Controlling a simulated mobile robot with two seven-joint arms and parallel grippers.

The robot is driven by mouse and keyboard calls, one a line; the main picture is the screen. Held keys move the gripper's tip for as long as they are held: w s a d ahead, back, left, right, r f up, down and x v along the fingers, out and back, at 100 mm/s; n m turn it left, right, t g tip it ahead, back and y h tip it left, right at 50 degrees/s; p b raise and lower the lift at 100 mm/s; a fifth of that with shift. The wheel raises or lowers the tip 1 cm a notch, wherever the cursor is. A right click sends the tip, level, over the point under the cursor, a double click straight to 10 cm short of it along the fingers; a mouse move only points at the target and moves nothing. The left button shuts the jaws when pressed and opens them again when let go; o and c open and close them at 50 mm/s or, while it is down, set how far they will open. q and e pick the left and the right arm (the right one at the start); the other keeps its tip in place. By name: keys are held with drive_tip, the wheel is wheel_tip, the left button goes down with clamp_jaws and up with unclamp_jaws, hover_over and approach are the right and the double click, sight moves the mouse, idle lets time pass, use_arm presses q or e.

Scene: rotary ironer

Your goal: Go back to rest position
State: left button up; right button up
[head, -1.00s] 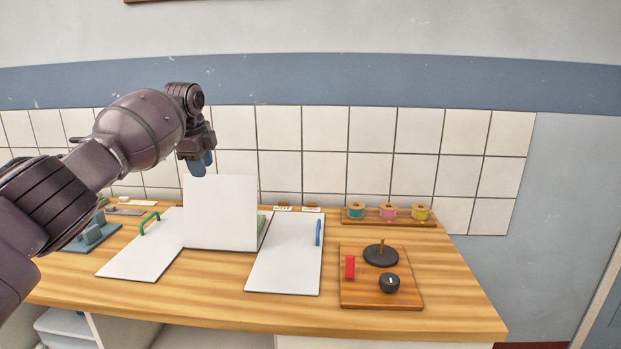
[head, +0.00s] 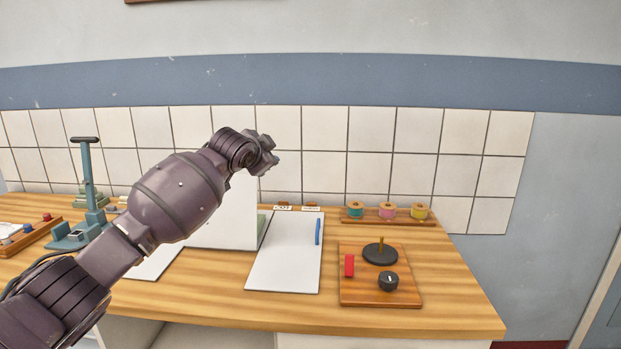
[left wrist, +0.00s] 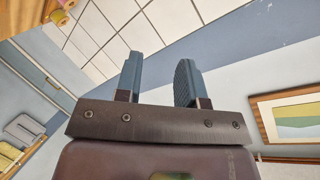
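My left arm comes in from the left of the head view and reaches up over the table. Its wrist is in front of the tiled wall, and its fingers cannot be made out there. In the left wrist view my left gripper (left wrist: 160,70) has its two blue-grey fingers apart with nothing between them. It points toward the wall and is clear of the table's objects. My right gripper is in neither view.
On the wooden table (head: 440,318) stand an upright white panel (head: 225,228), a flat white panel (head: 283,258) with a blue handle, a control board (head: 352,292), a spool rack (head: 375,216) and a blue lever device (head: 88,190). A framed picture (left wrist: 290,120) hangs on the wall.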

use_arm(q)
drive_tip(key=s+a+f+n+t+h, duration=0.15)
drive_tip(key=s+f+n, duration=0.25)
drive_tip(key=s+f, duration=1.2)
drive_tip(key=s+a+f+n+g+y, duration=0.1)
drive_tip(key=s+a+f, duration=0.4)
drive_tip(key=s+f, duration=0.5)
drive_tip(key=s+a+f+n+g+y, duration=0.1)
drive_tip(key=s+a+f+n, duration=0.3)
drive_tip(key=s+f, duration=0.7)
drive_tip(key=s+a+f+n+g+y, duration=0.2)
drive_tip(key=s+a+f, duration=0.4)
drive_tip(key=s, duration=1.1)
wheel_tip(320, 180, down, 5)
drive_tip(key=shift+s+a+r+n+y, duration=0.15)
drive_tip(key=shift+s+n+y, duration=0.2)
drive_tip(key=shift+y, duration=0.5)
